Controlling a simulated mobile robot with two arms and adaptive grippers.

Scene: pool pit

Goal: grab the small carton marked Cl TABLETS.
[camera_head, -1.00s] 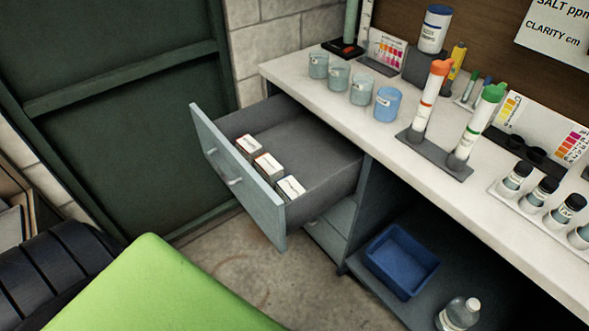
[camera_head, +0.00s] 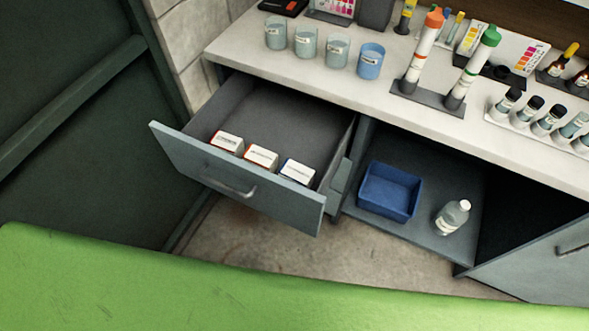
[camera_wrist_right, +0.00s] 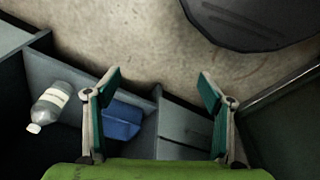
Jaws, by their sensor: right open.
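Three small white cartons stand in a row in the open drawer (camera_head: 262,190), close behind its front panel. The left carton (camera_head: 227,143) and the middle carton (camera_head: 261,157) have red-orange edges, and the right carton (camera_head: 297,173) has a blue edge. Their print is too small to read, so I cannot tell which is marked Cl TABLETS. My right gripper (camera_wrist_right: 158,95) is open and empty in the right wrist view, over the floor and lower cabinet, with no carton between its fingers. My left gripper is in neither view.
A blue bin (camera_head: 389,192) and a clear bottle (camera_head: 452,217) sit on the open lower shelf. The counter (camera_head: 330,82) above holds beakers, tubes and small bottles. A dark green door stands at left. The drawer behind the cartons is empty.

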